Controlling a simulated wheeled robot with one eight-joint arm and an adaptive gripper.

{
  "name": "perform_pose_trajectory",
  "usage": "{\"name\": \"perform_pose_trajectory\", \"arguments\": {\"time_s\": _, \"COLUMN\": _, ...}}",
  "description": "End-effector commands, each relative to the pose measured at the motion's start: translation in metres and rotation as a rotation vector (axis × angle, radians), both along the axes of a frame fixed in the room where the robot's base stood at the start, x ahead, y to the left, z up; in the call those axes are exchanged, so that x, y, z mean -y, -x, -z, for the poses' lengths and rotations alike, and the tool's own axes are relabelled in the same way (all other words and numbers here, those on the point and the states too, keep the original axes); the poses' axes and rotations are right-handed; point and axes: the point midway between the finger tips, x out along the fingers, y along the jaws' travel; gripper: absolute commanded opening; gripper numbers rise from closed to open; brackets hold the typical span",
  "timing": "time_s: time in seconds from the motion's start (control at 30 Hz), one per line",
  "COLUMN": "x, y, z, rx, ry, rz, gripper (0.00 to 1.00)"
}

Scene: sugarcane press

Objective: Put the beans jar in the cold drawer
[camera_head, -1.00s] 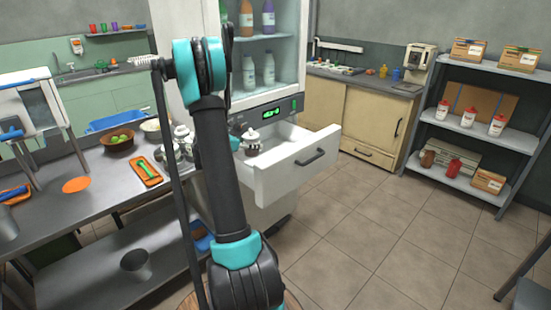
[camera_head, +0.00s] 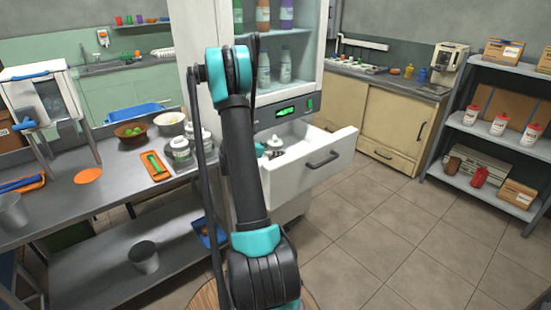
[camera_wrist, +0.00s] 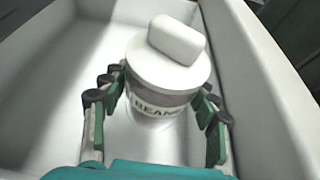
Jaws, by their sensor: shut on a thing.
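The beans jar (camera_wrist: 160,97), with a white lid and knob and the word BEANS on its band, is between the fingers of my gripper (camera_wrist: 160,88) in the wrist view. The fingers are shut on its sides. The jar is upright or nearly so, within the walls of the open white cold drawer (camera_wrist: 262,75). I cannot tell if it touches the drawer floor. In the head view, the jar (camera_head: 275,146) shows small behind the drawer front (camera_head: 318,163), its lower part hidden. My arm hides most of the gripper there.
The drawer is pulled out below a glass-door fridge with a green display (camera_head: 285,112). Similar white-lidded jars (camera_head: 181,149) stand on the metal counter at left, near a bowl (camera_head: 131,132) and an orange tray (camera_head: 155,166). The floor right of the drawer is clear.

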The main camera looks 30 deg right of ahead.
Motion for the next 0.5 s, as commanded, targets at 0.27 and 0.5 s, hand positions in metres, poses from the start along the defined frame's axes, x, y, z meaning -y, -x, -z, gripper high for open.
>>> {"name": "perform_pose_trajectory", "arguments": {"time_s": 0.27, "x": 0.000, "y": 0.000, "z": 0.034, "rx": 0.000, "ry": 0.001, "rz": 0.000, "gripper": 0.14}}
{"name": "perform_pose_trajectory", "arguments": {"time_s": 0.5, "x": 0.000, "y": 0.000, "z": 0.038, "rx": 0.000, "ry": 0.001, "rz": 0.000, "gripper": 0.14}}
